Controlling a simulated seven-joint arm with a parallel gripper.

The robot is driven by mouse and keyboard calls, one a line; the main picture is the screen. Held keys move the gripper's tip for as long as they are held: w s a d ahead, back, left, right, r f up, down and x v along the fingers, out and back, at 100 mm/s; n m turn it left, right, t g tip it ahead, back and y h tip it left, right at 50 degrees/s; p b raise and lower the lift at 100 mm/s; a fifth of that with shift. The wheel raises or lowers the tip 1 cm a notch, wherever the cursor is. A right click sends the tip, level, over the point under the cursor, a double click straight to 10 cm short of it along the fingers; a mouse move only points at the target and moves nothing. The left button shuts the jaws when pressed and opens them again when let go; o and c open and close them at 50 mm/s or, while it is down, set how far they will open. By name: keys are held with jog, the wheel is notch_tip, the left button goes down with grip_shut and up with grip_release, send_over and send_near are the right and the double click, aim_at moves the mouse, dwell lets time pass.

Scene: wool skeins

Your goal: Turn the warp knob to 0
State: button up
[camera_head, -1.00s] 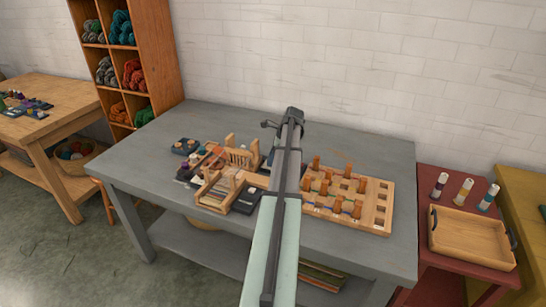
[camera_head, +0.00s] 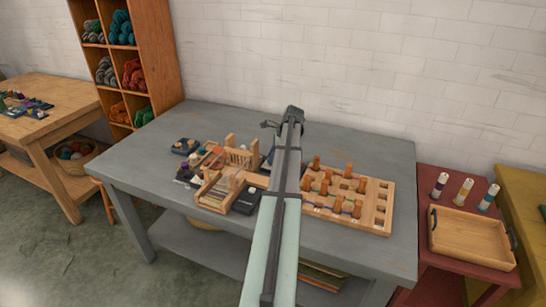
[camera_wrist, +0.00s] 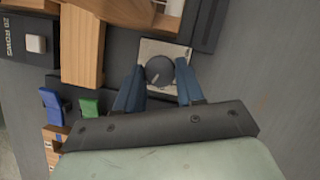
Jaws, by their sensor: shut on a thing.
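In the wrist view, a round dark grey knob (camera_wrist: 159,70) with a short light pointer line stands on a pale square plate (camera_wrist: 178,48). My gripper (camera_wrist: 160,78) has its two blue fingers on either side of the knob, shut on it. The pointer line slants toward the lower left of the picture. I cannot read any numbers on the plate.
A small wooden loom (camera_head: 222,187) and dark control boxes stand left of my arm on the grey table (camera_head: 350,144). A wooden peg board (camera_head: 381,214) lies to the right. In the wrist view, a block marked "20 ROWS" (camera_wrist: 12,38) and a wooden beam (camera_wrist: 82,50) are near.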

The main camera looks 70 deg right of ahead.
jog(key=n, duration=0.2)
jog(key=n+y, duration=0.1)
jog(key=shift+w+d+n+g, duration=0.1)
jog(key=shift+d+n+g, duration=0.15)
jog(key=shift+n+g, duration=0.05)
jog(key=n+g+y, duration=0.1)
jog(key=n, duration=0.2)
jog(key=shift+w+n, duration=0.15)
jog(key=shift+n, duration=0.15)
jog(key=n+g, duration=0.1)
jog(key=n, duration=0.2)
jog(key=n+g, duration=0.1)
jog(key=n, duration=0.2)
jog(key=shift+w+g+y, duration=0.15)
jog(key=shift+g+y, duration=0.15)
jog(key=shift+n, duration=0.4)
jog(key=o, duration=1)
jog(key=shift+r, duration=0.1)
